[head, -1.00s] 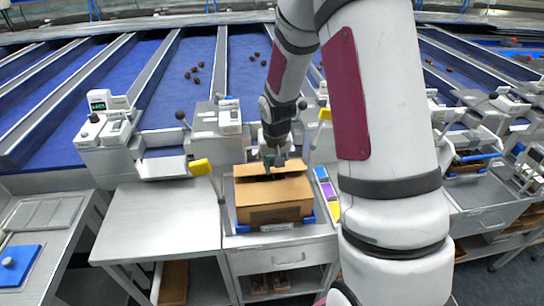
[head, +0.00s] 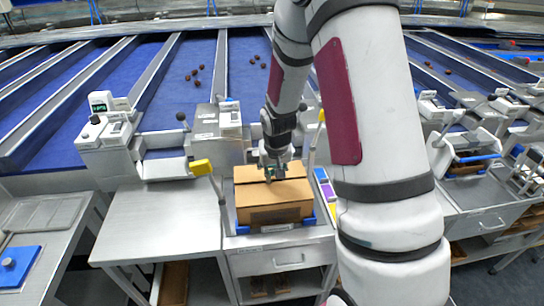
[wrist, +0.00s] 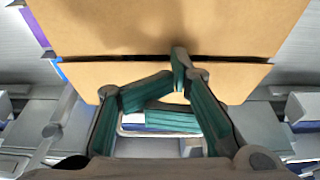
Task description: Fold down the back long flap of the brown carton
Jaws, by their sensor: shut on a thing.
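The brown carton (head: 272,212) stands upright, its top looking nearly closed in the head view. Its back long flap (head: 245,172) lies about level behind the front long flap (head: 262,193), with a narrow dark seam between them. In the wrist view the front flap (wrist: 120,25) fills the top and the back flap (wrist: 85,80) is the strip below the seam. My gripper (head: 274,177) is over the back flap. In the wrist view its green fingers (wrist: 182,72) close together at the flap's edge by the seam. The exact grip is partly hidden by the fingers.
The carton sits in a blue holder (head: 333,212) on a metal stand. A small rack of coloured labels (head: 325,186) is close on its right. The metal table (head: 155,220) on the left is bare.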

